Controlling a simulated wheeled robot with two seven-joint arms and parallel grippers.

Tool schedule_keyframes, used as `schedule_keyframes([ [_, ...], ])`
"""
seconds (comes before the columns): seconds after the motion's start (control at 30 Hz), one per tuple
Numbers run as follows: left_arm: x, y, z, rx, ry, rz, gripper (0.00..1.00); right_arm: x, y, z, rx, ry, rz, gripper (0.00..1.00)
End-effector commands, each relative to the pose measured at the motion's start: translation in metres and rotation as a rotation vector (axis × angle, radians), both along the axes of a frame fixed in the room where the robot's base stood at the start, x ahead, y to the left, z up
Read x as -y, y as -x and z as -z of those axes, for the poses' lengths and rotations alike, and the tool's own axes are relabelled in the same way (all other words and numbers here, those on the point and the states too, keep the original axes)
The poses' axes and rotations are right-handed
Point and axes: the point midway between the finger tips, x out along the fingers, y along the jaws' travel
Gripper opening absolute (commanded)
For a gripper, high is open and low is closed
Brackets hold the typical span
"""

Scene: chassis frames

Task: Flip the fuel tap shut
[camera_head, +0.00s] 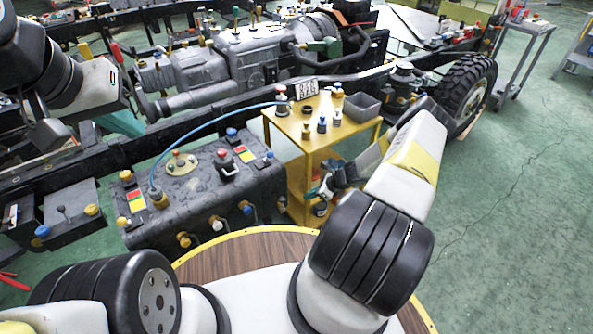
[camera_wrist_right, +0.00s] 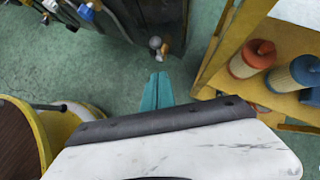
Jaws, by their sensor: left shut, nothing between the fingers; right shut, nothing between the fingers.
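The dark fuel tank (camera_head: 205,190) stands left of centre in the head view. Several small taps and fittings line its front face, among them a brass one (camera_head: 183,240), a white-knobbed one (camera_head: 216,223) and a blue-handled one (camera_head: 246,208). I cannot tell which is the fuel tap. The right wrist view shows a white-ended brass fitting (camera_wrist_right: 157,43) beyond the fingertips of my right gripper (camera_wrist_right: 157,78). That gripper (camera_head: 314,193) is shut and empty, right of the tank, apart from it. My left gripper (camera_head: 124,122) is shut and empty, far behind the tank's left end, partly hidden.
A yellow cart (camera_head: 325,140) stands right of the tank, close to my right gripper. Its lower shelf holds an orange filter (camera_wrist_right: 253,57) and a blue filter (camera_wrist_right: 294,75). A blue hose (camera_head: 205,115) arches over the tank. Green floor is clear at right.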

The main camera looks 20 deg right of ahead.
Motion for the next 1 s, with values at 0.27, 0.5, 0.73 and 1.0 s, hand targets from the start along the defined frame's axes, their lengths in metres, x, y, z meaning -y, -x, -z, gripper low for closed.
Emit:
schedule_keyframes([
  [0.27, 0.000, 0.000, 0.000, 0.000, 0.000, 0.000, 0.00, -0.034, -0.024, 0.047, 0.000, 0.000, -0.004, 0.00],
  [0.5, 0.000, 0.000, 0.000, 0.000, 0.000, 0.000, 0.00, -0.060, -0.044, 0.058, 0.001, 0.002, -0.004, 0.00],
  [0.73, 0.000, 0.000, 0.000, 0.000, 0.000, 0.000, 0.00, -0.068, -0.050, 0.060, 0.001, 0.002, -0.002, 0.00],
  [1.0, 0.000, 0.000, 0.000, 0.000, 0.000, 0.000, 0.00, -0.068, -0.050, 0.060, 0.001, 0.002, -0.002, 0.00],
])
